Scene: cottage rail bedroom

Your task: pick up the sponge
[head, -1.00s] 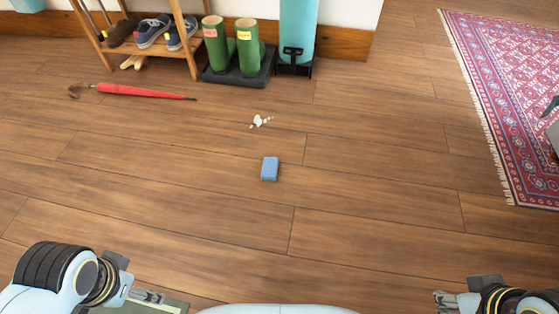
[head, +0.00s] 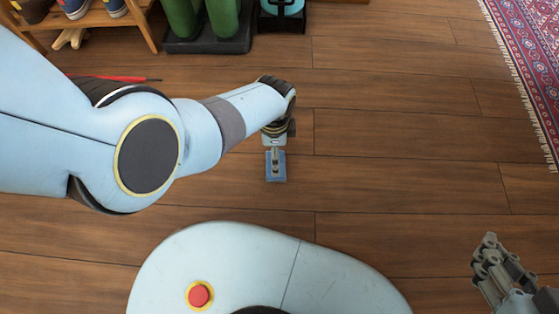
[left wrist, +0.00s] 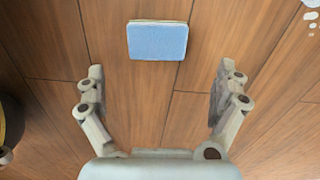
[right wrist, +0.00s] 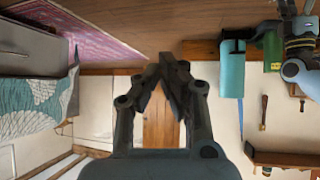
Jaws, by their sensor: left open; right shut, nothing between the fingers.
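The blue sponge (head: 276,178) lies flat on the wooden floor in the middle of the head view, partly covered by my left gripper (head: 275,160). In the left wrist view the sponge (left wrist: 158,40) lies at the top, beyond the fingertips. My left gripper (left wrist: 157,82) is open and empty there, its fingers spread wider than the sponge. My right gripper (head: 488,246) is at the lower right of the head view, away from the sponge. In the right wrist view my right gripper (right wrist: 165,62) is shut with its fingertips together and nothing between them.
Green boots (head: 205,15) stand on a dark tray (head: 207,42) at the back, beside a wooden shoe rack (head: 110,22). A red umbrella (head: 140,79) lies partly behind my left arm. A patterned rug (head: 528,60) is at the right. The floor right of the sponge is clear.

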